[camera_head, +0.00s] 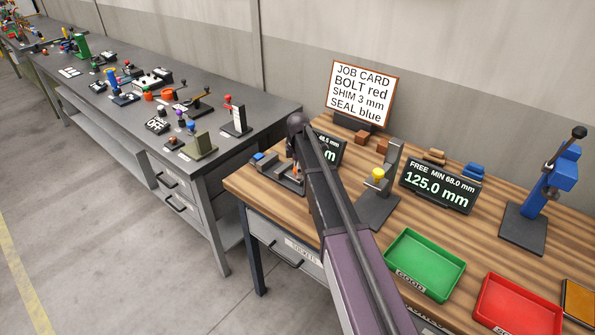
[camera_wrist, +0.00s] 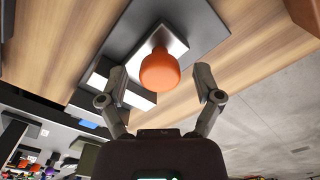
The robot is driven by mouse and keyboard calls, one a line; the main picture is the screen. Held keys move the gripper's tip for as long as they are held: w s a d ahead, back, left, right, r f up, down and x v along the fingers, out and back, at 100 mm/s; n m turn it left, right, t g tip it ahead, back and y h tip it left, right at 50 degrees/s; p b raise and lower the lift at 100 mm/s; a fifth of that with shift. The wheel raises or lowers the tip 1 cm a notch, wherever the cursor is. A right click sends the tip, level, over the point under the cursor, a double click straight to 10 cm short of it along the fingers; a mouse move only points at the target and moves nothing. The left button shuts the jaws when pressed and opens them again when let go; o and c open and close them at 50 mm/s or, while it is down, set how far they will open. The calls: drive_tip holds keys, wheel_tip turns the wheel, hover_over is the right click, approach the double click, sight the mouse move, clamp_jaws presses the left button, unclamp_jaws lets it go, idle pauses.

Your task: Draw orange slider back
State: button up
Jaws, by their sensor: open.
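The orange slider knob (camera_wrist: 160,70) is rounded and sits on a light metal block above a dark plate (camera_wrist: 130,25) in the wrist view. My gripper (camera_wrist: 161,78) is open, with one finger on each side of the knob and a visible gap on both sides. In the head view, the dark slider fixture (camera_head: 280,178) stands at the left end of the wooden bench. A small bit of orange shows there beside my gripper (camera_head: 294,165). My arm hides part of that area.
The wooden bench (camera_head: 455,235) also holds a green tray (camera_head: 425,264), a red tray (camera_head: 518,306), a readout (camera_head: 437,187), a blue press (camera_head: 548,185) and a stand with a yellow part (camera_head: 377,174). A grey bench (camera_head: 255,118) with several devices stands at the left.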

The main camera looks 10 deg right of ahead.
clamp_jaws()
drive_tip(key=shift+s+d, duration=0.4)
drive_tip(key=shift+s, duration=0.1)
unclamp_jaws()
drive_tip(key=shift+d, duration=0.1)
drive_tip(key=shift+w, duration=0.1)
